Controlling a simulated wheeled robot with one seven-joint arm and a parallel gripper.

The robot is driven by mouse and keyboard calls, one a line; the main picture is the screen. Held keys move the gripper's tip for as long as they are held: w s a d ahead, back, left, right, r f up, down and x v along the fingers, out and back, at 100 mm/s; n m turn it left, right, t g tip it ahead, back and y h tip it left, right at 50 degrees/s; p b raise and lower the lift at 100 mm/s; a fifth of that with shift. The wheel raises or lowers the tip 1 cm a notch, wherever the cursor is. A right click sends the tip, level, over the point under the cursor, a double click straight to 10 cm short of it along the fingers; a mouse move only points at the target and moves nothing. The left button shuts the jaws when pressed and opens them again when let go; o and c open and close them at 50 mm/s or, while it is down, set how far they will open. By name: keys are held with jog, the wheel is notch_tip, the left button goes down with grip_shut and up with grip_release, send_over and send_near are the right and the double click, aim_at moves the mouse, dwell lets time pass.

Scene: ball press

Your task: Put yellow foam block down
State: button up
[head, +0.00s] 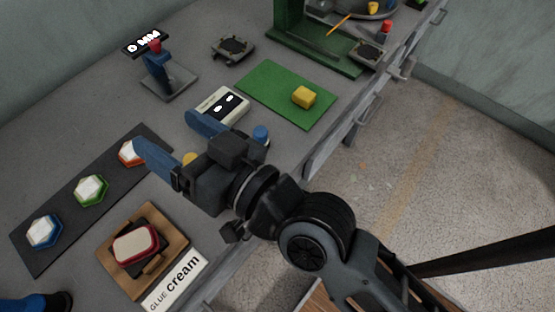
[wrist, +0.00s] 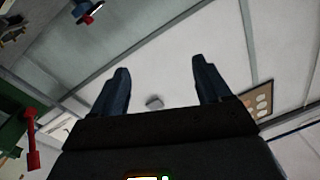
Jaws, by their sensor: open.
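The yellow foam block (head: 303,97) rests on the right part of the green mat (head: 262,80) on the workbench. My gripper (head: 172,135) is open and empty, left of and nearer than the mat, with its blue fingers spread. It is apart from the block. In the wrist view my gripper's two fingers (wrist: 160,88) are wide apart with nothing between them. That view faces a pale wall or ceiling, and the block does not show there.
A white device with a dark display (head: 222,104) stands beside the mat. Hexagonal buttons line a dark strip (head: 60,205). A wooden tray (head: 112,257) holds a red-rimmed item. A green press (head: 290,30) stands behind. A blue cylinder (head: 261,134) is close to my gripper.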

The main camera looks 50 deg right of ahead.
jog(key=s+d+f+g+h, duration=0.1)
jog(key=s+d+f, duration=0.1)
jog(key=s, duration=0.5)
jog(key=s+d+f+g+h, duration=0.1)
jog(key=s+d+f, duration=0.2)
jog(key=s, duration=0.5)
jog(key=shift+d+f, duration=0.35)
jog(key=shift+f, duration=0.5)
jog(key=s+d+n, duration=0.1)
jog(key=s, duration=0.2)
jog(key=s+d+n+g, duration=0.1)
jog(key=s+d, duration=0.1)
jog(key=s, duration=0.2)
jog(key=s+d+n, duration=0.1)
jog(key=s+d, duration=0.1)
jog(key=s, duration=0.1)
jog(key=shift+s+d+r, duration=0.15)
jog(key=shift+d+r, duration=0.1)
jog(key=shift+r, duration=0.1)
jog(key=shift+c, duration=0.4)
